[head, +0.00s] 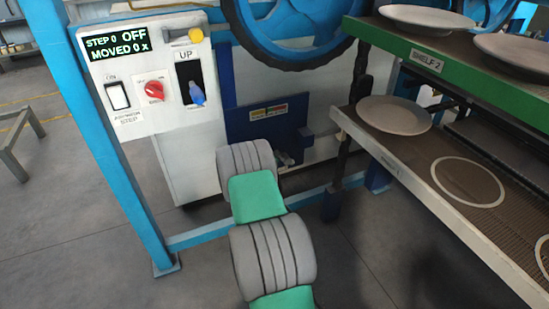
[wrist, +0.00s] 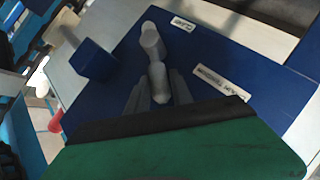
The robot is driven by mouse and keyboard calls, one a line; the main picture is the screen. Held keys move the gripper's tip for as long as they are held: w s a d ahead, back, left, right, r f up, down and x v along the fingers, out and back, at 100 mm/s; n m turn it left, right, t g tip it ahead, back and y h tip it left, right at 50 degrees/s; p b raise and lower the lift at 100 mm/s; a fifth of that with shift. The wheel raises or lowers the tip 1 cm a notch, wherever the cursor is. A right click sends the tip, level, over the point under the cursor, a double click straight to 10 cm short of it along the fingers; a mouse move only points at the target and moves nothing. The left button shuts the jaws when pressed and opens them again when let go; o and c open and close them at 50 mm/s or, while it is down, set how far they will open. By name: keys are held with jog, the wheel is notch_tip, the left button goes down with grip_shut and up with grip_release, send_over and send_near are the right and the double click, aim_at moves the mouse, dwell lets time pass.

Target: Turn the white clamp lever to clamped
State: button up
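The white clamp lever (wrist: 152,42) stands out from a blue plate (wrist: 120,62) in the wrist view. Its near end lies between the two grey fingers of my gripper (wrist: 159,92). The fingers are apart, one on each side of the lever, with narrow gaps showing; I cannot tell whether either touches it. Two white labels (wrist: 182,23) (wrist: 222,82) are on the plate, too blurred and tilted to read surely. In the head view my gripper (head: 288,158) is a small shape in front of the blue plate (head: 240,130), and the lever cannot be made out.
A white control box (head: 190,150) with a red knob (head: 154,90) and a blue switch (head: 197,94) stands at left. Shelves with plates (head: 394,115) are close on the right. A blue block (wrist: 95,62) sits left of the lever. A blue post (head: 105,140) rises at left.

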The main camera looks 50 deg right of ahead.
jog(key=o, duration=0.4)
jog(key=p+v, duration=0.1)
jog(key=v, duration=0.6)
jog(key=shift+s+a+r+p, duration=0.15)
jog(key=shift+s+a+p, duration=0.1)
jog(key=shift+a+p, duration=0.05)
jog(key=shift+c, duration=0.6)
